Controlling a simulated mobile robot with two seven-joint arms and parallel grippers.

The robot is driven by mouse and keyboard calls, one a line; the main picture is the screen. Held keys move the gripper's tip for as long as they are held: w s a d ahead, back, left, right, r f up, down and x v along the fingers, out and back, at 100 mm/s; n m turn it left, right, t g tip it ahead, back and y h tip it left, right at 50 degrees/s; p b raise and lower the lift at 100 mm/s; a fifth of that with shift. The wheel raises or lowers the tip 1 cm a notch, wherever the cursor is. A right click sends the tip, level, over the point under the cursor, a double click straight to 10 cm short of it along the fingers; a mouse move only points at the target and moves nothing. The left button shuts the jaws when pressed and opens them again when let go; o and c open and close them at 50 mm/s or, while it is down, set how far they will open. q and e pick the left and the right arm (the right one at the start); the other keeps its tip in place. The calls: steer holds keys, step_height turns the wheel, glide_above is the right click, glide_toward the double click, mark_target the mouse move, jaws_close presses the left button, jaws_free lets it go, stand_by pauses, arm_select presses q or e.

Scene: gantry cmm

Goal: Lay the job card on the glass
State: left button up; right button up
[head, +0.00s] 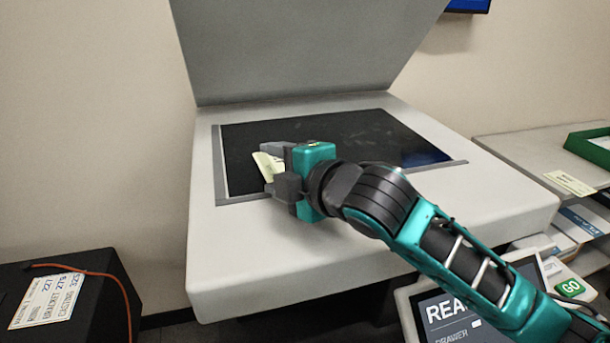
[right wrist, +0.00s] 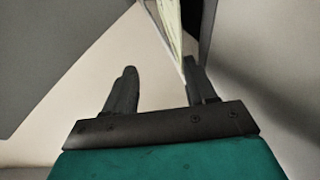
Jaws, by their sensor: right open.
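The scanner glass (head: 360,132) is a dark panel set in a pale machine, with its lid up. My right gripper (head: 274,168) is over the front left part of the glass, with its jaws open. A pale yellow card (head: 262,161), which looks like the job card, shows between and beyond the fingers, partly hidden by them. In the right wrist view the card (right wrist: 170,22) is seen nearly edge-on, close to the right finger, with clear space to the left finger. I cannot tell whether it touches that finger or the glass. My left gripper is not in view.
The raised grey lid (head: 300,50) stands behind the glass. A black box (head: 100,280) with a white label and an orange cord is at lower left. A screen (head: 455,315) and green GO button (head: 570,288) are at lower right. A green tray (head: 585,150) sits at right.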

steer(key=v, duration=1.2)
steer(key=shift+a, duration=0.1)
